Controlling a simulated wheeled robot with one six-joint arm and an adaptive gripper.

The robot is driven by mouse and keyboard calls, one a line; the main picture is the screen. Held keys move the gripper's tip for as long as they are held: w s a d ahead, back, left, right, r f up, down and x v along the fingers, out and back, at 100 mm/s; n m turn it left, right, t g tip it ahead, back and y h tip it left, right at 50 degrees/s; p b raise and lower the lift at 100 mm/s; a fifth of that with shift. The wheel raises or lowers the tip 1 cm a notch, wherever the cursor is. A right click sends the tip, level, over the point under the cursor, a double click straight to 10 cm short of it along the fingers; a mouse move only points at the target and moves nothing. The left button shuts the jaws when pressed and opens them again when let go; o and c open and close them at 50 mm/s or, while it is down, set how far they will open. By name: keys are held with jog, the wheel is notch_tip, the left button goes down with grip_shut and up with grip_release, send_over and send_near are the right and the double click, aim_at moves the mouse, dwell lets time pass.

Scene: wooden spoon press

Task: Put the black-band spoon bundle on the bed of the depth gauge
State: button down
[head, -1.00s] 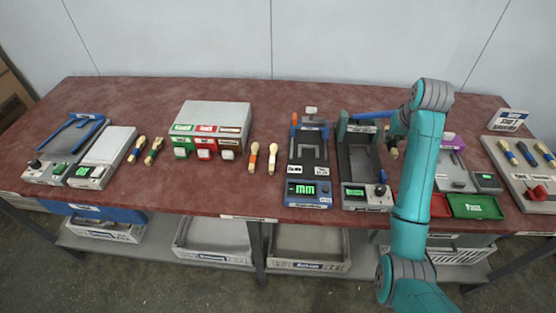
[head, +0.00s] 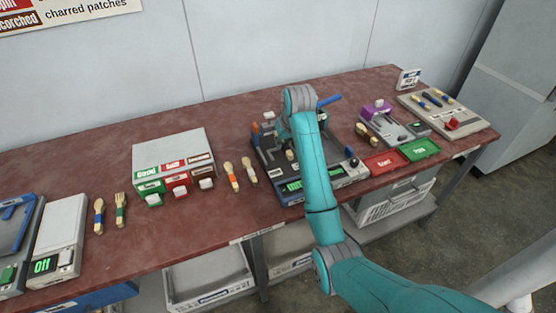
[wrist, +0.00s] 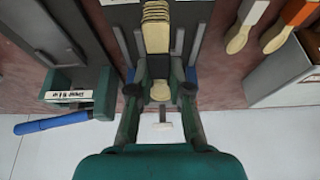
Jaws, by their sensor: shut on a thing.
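My gripper (wrist: 160,88) is shut on a stack of pale wooden spoons, the spoon bundle (wrist: 157,32). In the head view my arm hides most of the gripper and part of the gauge; a bit of the bundle (head: 290,155) shows left of the arm.
A press with a blue lever (head: 329,100) stands right beside the gauge; the lever shows in the wrist view (wrist: 50,123). Loose spoons (head: 232,176) lie left of the gauge, others (head: 365,132) right of the press. Red (head: 382,162) and green (head: 420,150) trays lie farther right.

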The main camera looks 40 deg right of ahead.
aim_at(282, 160)
jog(key=shift+f, duration=3.25)
jog(key=shift+f, duration=0.1)
jog(key=c, duration=1.1)
grip_release()
